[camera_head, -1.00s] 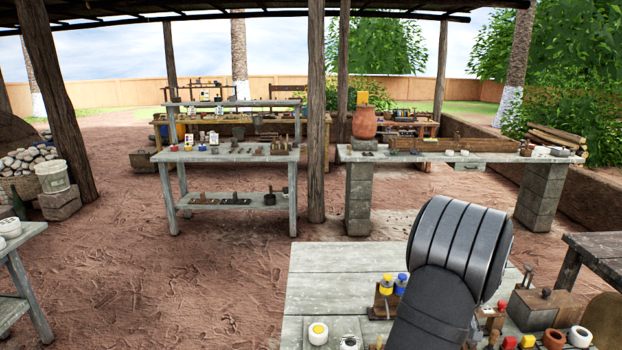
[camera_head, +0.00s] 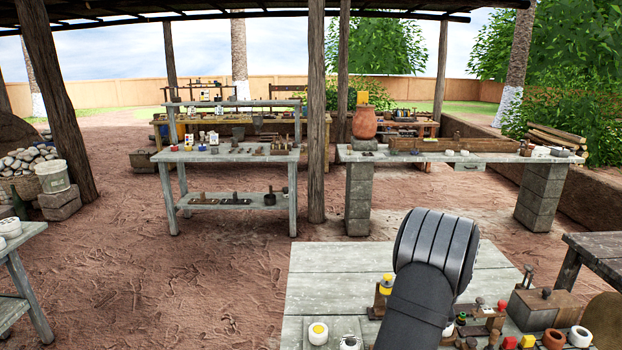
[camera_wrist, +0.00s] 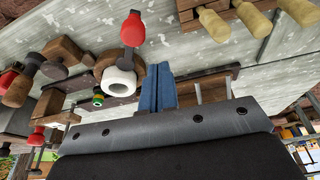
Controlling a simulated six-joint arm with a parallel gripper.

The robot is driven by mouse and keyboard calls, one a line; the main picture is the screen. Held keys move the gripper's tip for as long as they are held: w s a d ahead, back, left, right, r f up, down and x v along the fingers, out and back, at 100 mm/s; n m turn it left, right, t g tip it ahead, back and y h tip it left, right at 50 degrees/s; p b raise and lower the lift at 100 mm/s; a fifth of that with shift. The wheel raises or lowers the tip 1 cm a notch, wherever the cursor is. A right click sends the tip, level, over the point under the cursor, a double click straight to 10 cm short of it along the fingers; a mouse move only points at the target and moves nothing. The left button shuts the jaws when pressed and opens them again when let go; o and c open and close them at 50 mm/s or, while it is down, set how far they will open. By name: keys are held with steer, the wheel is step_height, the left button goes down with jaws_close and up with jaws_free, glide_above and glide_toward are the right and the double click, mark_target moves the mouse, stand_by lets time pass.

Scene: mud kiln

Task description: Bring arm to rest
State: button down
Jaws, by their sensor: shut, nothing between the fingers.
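My gripper shows in the wrist view as two blue fingers (camera_wrist: 158,88) pressed together, with nothing between them. It points toward the grey wooden worktable (camera_wrist: 75,22), which fills the top of that view. In the head view my dark, banded arm rises over the same worktable (camera_head: 335,272), and the gripper itself is hidden there. A white ring-shaped piece (camera_wrist: 118,82) and a red-ended tool (camera_wrist: 132,30) appear just left of the fingers. I cannot tell how far they are from the fingers.
Several wooden-handled tools (camera_wrist: 250,15) lie right of the fingers. A wooden post (camera_head: 316,130) stands behind.

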steer(key=shift+w+a+f+m+h, duration=0.15)
steer(key=shift+w+a+f+m, duration=0.1)
steer(key=shift+w+m, duration=0.25)
steer(key=shift+w+a+f+m+h, duration=0.2)
steer(key=shift+w+f+m, duration=0.05)
steer(key=shift+w+m, duration=0.3)
steer(key=shift+w+a+f+m+h, duration=0.15)
steer(key=shift+w+a+f+m, duration=0.1)
steer(key=shift+w+m, duration=0.25)
steer(key=shift+w+d+m, duration=0.15)
steer(key=shift+w+m, duration=0.25)
steer(key=shift+m, duration=0.25)
steer(key=v, duration=0.9)
steer(key=shift+r, duration=0.25)
steer(key=shift+s, duration=0.1)
steer(key=x, duration=0.9)
steer(key=shift+f, duration=0.3)
steer(key=shift+s+r+n, duration=0.1)
steer(key=shift+s+n, duration=0.25)
steer(key=shift+n, duration=0.35)
steer(key=shift+s+d+r+n, duration=0.25)
steer(key=shift+s+n, duration=0.35)
steer(key=shift+s, duration=0.05)
